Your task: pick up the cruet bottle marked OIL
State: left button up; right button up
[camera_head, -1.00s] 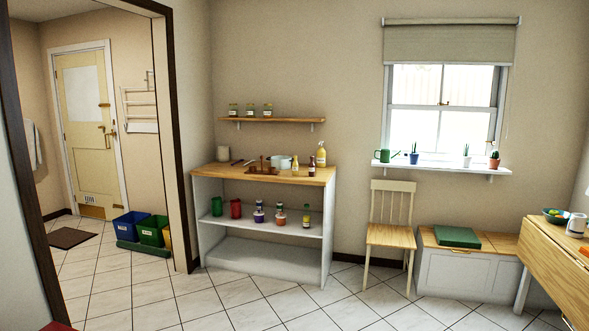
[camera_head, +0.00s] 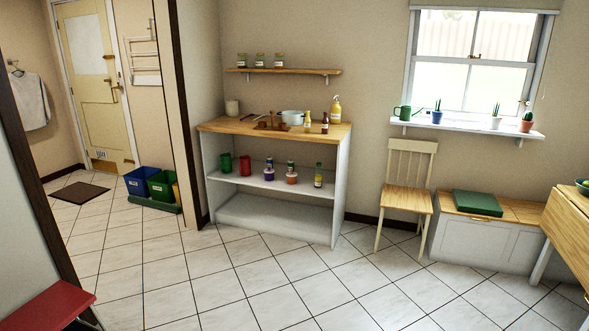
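Two small slim bottles stand side by side on the wooden top (camera_head: 225,125) of the white shelf unit, near its right end. One is a pale yellow bottle (camera_head: 307,119); the other is a dark brown bottle (camera_head: 325,123). Both are upright. They are too small for me to read any marking, so I cannot tell whether either says OIL. A larger yellow pump bottle (camera_head: 336,109) stands just behind them. Another yellowish bottle (camera_head: 318,176) with a green top stands on the middle shelf. Neither of my grippers is in view.
A white pot (camera_head: 292,116) and wooden items share the unit's top. A wall shelf (camera_head: 285,71) with jars hangs above. A chair (camera_head: 406,190) and bench (camera_head: 490,238) stand to the right. A red-topped object (camera_head: 48,303) is at lower left. The tiled floor ahead is clear.

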aim_at(307, 121)
jog(key=i+l+z, duration=0.3)
jog(key=i, duration=0.8)
jog(key=i+z, duration=0.25)
jog(key=i, duration=0.8)
